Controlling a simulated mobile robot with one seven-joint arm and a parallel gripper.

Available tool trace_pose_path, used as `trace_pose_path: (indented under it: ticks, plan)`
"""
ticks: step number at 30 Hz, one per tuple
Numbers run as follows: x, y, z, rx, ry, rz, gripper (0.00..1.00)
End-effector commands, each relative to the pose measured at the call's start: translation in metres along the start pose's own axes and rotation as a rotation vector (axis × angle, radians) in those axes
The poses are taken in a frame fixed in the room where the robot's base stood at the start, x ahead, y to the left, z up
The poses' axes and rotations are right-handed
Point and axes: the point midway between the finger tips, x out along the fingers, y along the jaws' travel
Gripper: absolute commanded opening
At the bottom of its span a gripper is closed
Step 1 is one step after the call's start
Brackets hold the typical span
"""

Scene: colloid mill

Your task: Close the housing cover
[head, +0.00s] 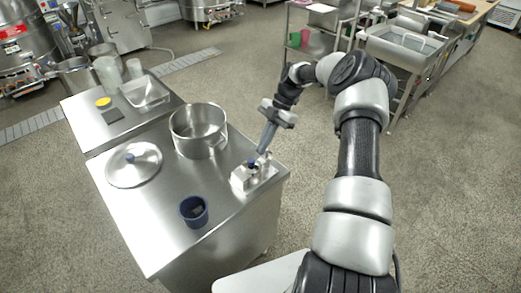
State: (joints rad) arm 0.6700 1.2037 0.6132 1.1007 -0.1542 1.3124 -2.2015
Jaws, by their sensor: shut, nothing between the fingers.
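A small metal unit (244,181), which looks like the mill housing, sits at the right edge of the steel table. A dark blue knob (251,163) shows on its top left. I cannot make out the cover as a separate part or tell its angle. My gripper (263,153) points down just above the unit's right part. It is shut with nothing held. I cannot tell whether its tips touch the unit; they hide some of its top.
A steel pot (200,145) stands behind the unit on the table (150,222). A round lid (120,174) with a blue knob lies left, and a dark blue cup (194,212) stands in front. Clear containers (146,92) and a yellow-topped item (103,102) stand at the back left.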

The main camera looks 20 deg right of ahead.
Motion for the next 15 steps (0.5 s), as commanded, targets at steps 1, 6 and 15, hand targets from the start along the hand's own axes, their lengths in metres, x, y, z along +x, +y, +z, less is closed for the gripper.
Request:
trace_pose_path:
  ticks: [1,6,15]
  plan:
    - [0.0049,0.0003,0.0041,0.0,-0.001,0.0,0.0]
    - [0.0082,0.0,0.0079,0.0,0.0,-0.001,0.0]
    - [0.0093,0.0,0.0097,0.0,-0.001,-0.001,0.0]
